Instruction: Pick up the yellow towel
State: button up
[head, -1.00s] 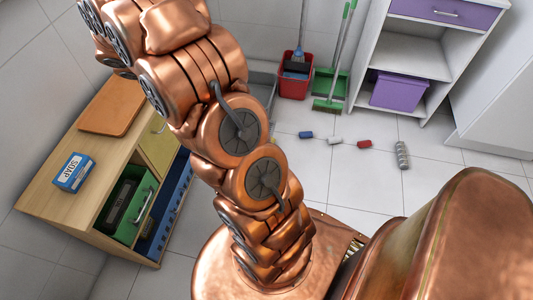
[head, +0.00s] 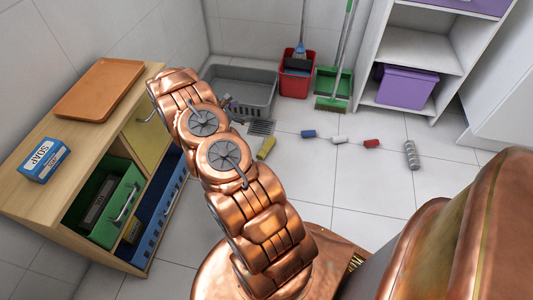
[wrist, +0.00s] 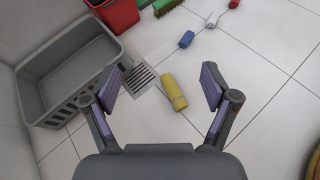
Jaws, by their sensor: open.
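The yellow towel (wrist: 172,92) is a rolled bundle lying on the white tile floor, beside a metal drain grate. In the wrist view it lies between and beyond the fingers of my gripper (wrist: 160,88), which is open and empty, apart from the towel. In the head view the towel (head: 266,148) shows just right of my arm. My gripper is mostly hidden behind my arm in the head view.
A grey basket (head: 245,92) stands by the wall, with the drain grate (head: 261,127) in front. A red bucket (head: 297,75) and green dustpan (head: 333,82) stand behind. Small rolls (head: 340,140) lie rightward.

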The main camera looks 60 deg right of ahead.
jog(key=s+d+f+n+t+b, duration=0.1)
jog(key=d+f+n+b, duration=0.1)
jog(key=f, duration=0.6)
jog(key=d+f+n+b, duration=0.1)
jog(key=f+b, duration=0.2)
jog(key=f, duration=0.5)
jog(key=n+t+b, duration=0.2)
jog(key=n+b, duration=0.2)
send_near(265, 149)
jog(key=shift+h, duration=0.4)
jog(key=d+f, duration=0.2)
jog(key=d, duration=0.1)
jog(key=shift+w+f, duration=0.2)
jog(key=shift+f, duration=0.15)
jog(key=shift+b+x, duration=0.65)
jog(key=shift+x, duration=0.65)
jog(key=b+x, duration=0.1)
jog(key=x, duration=0.1)
jog(key=f+b+x, duration=0.1)
jog(key=b+x, duration=0.1)
jog(key=shift+w+a, duration=0.1)
jog(key=shift+d, duration=0.5)
jog(key=c, duration=1.3)
jog(key=shift+o, duration=0.2)
jog(key=shift+r, duration=0.1)
